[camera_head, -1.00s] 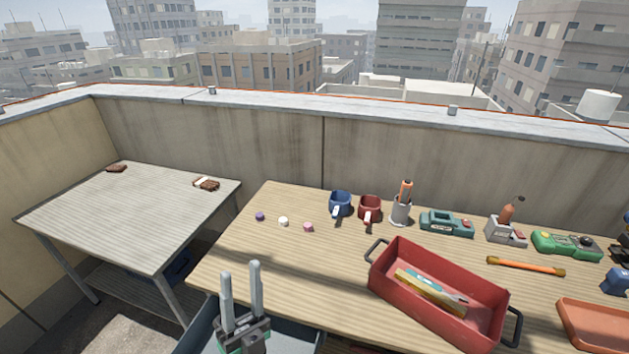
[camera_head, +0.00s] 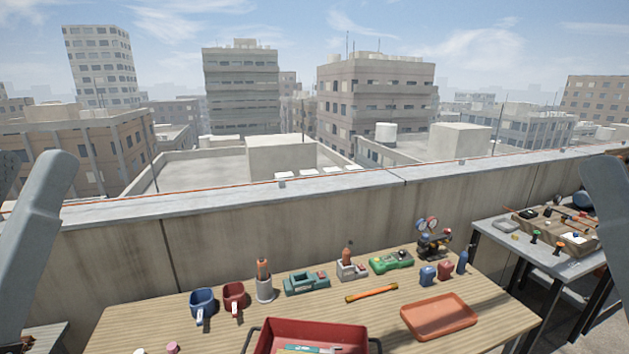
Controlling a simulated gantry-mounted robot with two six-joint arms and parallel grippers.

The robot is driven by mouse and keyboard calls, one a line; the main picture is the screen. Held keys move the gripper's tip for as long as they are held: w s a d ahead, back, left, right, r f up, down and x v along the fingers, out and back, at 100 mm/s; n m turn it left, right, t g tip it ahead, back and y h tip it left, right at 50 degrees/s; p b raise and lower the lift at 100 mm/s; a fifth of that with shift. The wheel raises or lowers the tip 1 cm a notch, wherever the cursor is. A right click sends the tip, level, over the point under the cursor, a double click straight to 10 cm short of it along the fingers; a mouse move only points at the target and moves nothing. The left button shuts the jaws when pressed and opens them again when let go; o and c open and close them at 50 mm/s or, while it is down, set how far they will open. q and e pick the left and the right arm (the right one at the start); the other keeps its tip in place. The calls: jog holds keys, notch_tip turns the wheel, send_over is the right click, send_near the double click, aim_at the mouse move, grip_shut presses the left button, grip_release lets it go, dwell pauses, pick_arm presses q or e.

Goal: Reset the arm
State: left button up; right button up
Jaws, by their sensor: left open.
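A similar large grey part of my right arm (camera_head: 606,230) stands at the right edge, also cut off. I cannot make out the state of the right jaws.
The wooden table (camera_head: 470,325) holds a red toolbox (camera_head: 310,331), blue mug (camera_head: 202,301), red mug (camera_head: 234,297), orange tray (camera_head: 438,317) and several tools. A grey side table (camera_head: 510,250) stands right. A concrete parapet (camera_head: 290,235) runs behind.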

pick_arm(q)
notch_tip(320, 180, up, 32)
jog(key=p, duration=2.8)
jog(key=shift+y+p, duration=0.3)
jog(key=shift+p, duration=0.1)
pick_arm(e)
notch_tip(320, 180, up, 32)
